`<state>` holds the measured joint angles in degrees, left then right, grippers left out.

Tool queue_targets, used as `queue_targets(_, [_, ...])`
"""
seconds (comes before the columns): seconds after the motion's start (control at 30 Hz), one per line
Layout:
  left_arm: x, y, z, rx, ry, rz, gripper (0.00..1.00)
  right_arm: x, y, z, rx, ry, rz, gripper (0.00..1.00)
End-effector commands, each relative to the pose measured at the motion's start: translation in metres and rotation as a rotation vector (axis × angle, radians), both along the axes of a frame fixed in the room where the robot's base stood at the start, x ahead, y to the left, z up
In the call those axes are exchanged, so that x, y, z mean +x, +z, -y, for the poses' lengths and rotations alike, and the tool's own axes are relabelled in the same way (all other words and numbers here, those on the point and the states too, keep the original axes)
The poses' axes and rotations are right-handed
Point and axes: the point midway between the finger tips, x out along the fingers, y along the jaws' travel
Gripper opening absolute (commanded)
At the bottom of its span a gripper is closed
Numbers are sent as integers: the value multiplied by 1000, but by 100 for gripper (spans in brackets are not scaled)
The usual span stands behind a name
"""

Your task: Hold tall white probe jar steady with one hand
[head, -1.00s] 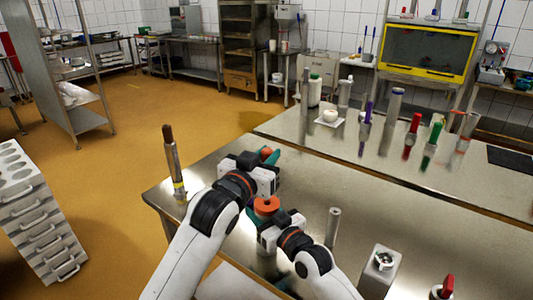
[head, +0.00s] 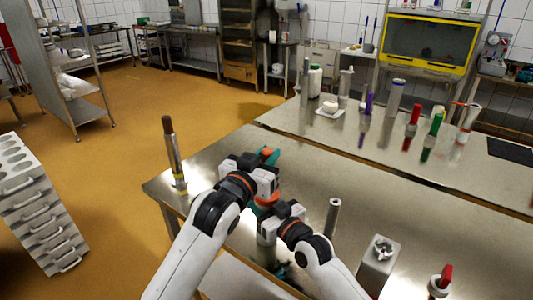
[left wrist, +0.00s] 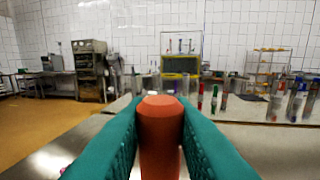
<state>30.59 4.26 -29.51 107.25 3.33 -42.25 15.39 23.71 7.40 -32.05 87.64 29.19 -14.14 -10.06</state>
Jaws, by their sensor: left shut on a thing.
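My left gripper (head: 268,157) is shut on an orange-red cylinder, above the near steel table. In the left wrist view the orange-red cylinder (left wrist: 160,130) stands upright between the teal fingers. My right gripper (head: 282,214) is just below and beside the left one; its fingers are mostly hidden. An orange piece (head: 267,198) shows between the two grippers, above a grey cylinder. I cannot tell which thing is the tall white probe jar. A white jar with a green lid (head: 314,82) and a tall pale container with an orange top (head: 468,118) stand on the far table.
On the near table stand a brown-topped metal rod (head: 173,150) at the left corner, a grey tube (head: 333,216), a square metal block (head: 378,268) and a red-handled piece (head: 441,280). Several coloured tubes stand on the far table.

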Motion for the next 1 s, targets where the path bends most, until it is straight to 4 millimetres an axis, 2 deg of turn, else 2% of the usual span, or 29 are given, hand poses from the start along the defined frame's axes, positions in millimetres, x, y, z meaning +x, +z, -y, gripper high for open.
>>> queue_targets(1.0, [0,-26,0,1,1,0,0,0,-1,0,-1,0,-2,24])
